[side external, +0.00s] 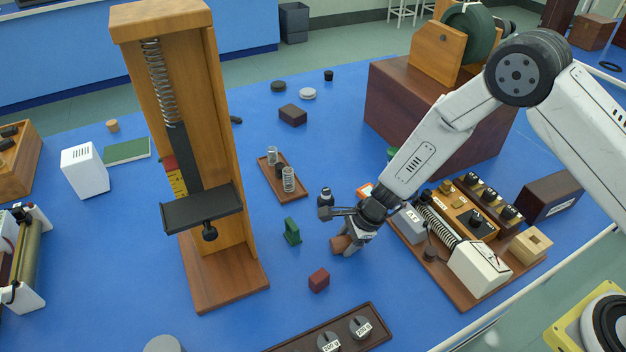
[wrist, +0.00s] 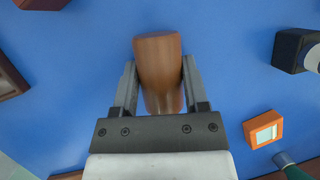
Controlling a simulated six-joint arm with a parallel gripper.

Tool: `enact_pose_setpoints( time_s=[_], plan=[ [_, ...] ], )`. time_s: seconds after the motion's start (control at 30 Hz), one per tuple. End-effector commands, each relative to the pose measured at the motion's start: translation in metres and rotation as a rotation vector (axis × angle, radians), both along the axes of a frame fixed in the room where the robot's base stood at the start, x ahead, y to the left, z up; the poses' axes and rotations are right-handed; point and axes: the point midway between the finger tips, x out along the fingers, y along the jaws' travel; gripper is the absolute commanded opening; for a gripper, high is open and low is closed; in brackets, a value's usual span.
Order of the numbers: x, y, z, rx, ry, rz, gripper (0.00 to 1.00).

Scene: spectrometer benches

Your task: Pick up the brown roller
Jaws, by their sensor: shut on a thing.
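The brown roller (wrist: 158,70) is a short wooden cylinder between my gripper's two fingers in the wrist view. My gripper (wrist: 158,85) is shut on it, with one finger against each side. In the side view the roller (side external: 342,244) shows at the tip of my gripper (side external: 350,240), low over the blue table. I cannot tell whether the roller touches the table. Part of it is hidden by the fingers in the side view.
A dark red block (side external: 319,280) and a green block (side external: 292,231) stand left of my gripper. A circuit board (side external: 430,262) with a coil lies to the right. A tall wooden spring stand (side external: 222,200) rises at left. A weight tray (side external: 376,315) is at the front.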

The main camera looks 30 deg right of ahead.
Motion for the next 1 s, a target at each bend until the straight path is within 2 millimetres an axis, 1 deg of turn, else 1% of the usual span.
enact_pose_setpoints(
  time_s=[0.23,0.37,0.47,0.63,0.77,1.0],
  plan=[
    [0.0,0.0,0.002,0.001,-0.001,0.0,0.0],
    [0.001,0.0,0.008,0.0,-0.003,0.001,0.0],
    [0.001,0.0,0.015,0.001,-0.003,0.001,0.0],
    [0.0,0.0,0.034,0.002,-0.004,0.001,0.0],
    [-0.012,-0.003,0.047,0.002,-0.002,0.0,0.0],
    [-0.035,-0.011,0.076,0.002,-0.003,-0.001,0.0]
  ],
)
